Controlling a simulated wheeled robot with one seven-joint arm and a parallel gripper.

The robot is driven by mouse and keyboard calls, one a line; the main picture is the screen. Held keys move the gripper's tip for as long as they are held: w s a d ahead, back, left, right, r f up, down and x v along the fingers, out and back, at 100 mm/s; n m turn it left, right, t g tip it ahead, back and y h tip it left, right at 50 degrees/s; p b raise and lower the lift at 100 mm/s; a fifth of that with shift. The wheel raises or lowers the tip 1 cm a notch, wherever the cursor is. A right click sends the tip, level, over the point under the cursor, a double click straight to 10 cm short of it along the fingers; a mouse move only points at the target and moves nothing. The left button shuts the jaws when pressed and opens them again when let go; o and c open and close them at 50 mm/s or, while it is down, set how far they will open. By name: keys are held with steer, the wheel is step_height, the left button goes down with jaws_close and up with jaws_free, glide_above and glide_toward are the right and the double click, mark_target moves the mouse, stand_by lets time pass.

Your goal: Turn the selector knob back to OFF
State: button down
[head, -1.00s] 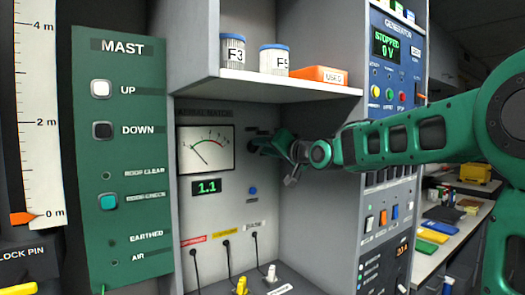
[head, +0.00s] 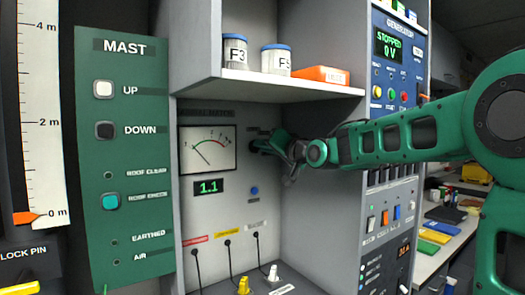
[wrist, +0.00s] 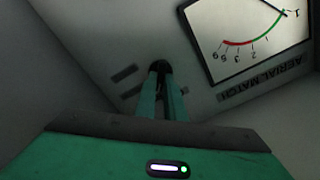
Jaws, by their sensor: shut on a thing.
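The selector knob (wrist: 159,66) is a small dark round knob on the grey AERIAL MATCH panel. In the wrist view it sits between the tips of my two green fingers. My gripper (wrist: 160,82) is shut on it, and the fingers cover much of it. In the head view my gripper (head: 264,147) reaches the panel from the right, just right of the meter, and the knob (head: 253,146) is a dark spot at its tip. The small labels around the knob are too blurred to read, so its setting cannot be told.
The meter (head: 208,149) and a green 1.1 display (head: 209,187) are left of the knob. A shelf (head: 290,86) with jars overhangs above. A blue button (head: 254,190) and plugged cables are below. The generator panel (head: 390,95) stands right, behind my arm.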

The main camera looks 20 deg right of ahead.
steer(key=shift+d, duration=0.1)
steer(key=shift+n, duration=3.7)
steer(key=shift+f, duration=0.1)
steer(key=c, duration=1.8)
jaws_free()
steer(key=shift+a, duration=0.2)
steer(key=shift+c, duration=0.2)
steer(key=shift+s, duration=0.1)
steer(key=v, duration=1)
steer(key=shift+s, duration=0.3)
steer(key=shift+d, duration=0.1)
